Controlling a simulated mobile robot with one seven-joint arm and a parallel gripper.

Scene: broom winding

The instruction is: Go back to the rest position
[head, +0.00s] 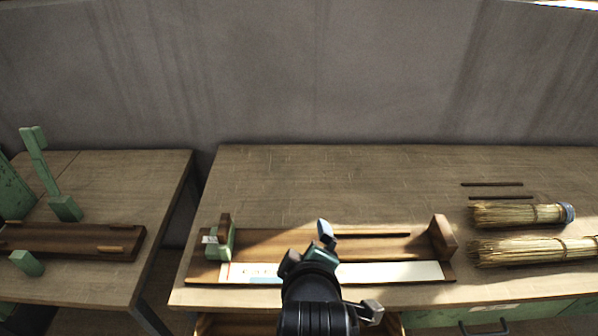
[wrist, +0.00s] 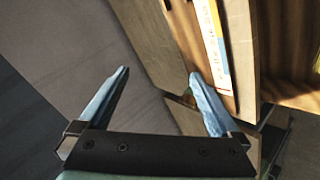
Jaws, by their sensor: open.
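My gripper (head: 310,243) is over the front of the wooden jig on the right-hand table in the head view. In the wrist view its two blue fingers (wrist: 158,90) stand wide apart with nothing between them. The wooden jig (head: 290,240) has an upright block at each end and a pale strip (head: 390,272) along its front. My arm hides the middle of the strip. The wrist view shows part of the jig and the strip at the upper right, beyond the right finger.
Two straw bundles (head: 510,214) (head: 530,250) and two thin dark rods (head: 492,184) lie at the right of the table (head: 330,180). A second table (head: 110,175) at the left holds a green-and-brown fixture (head: 70,240). A gap separates the tables. A grey wall (head: 300,70) stands behind.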

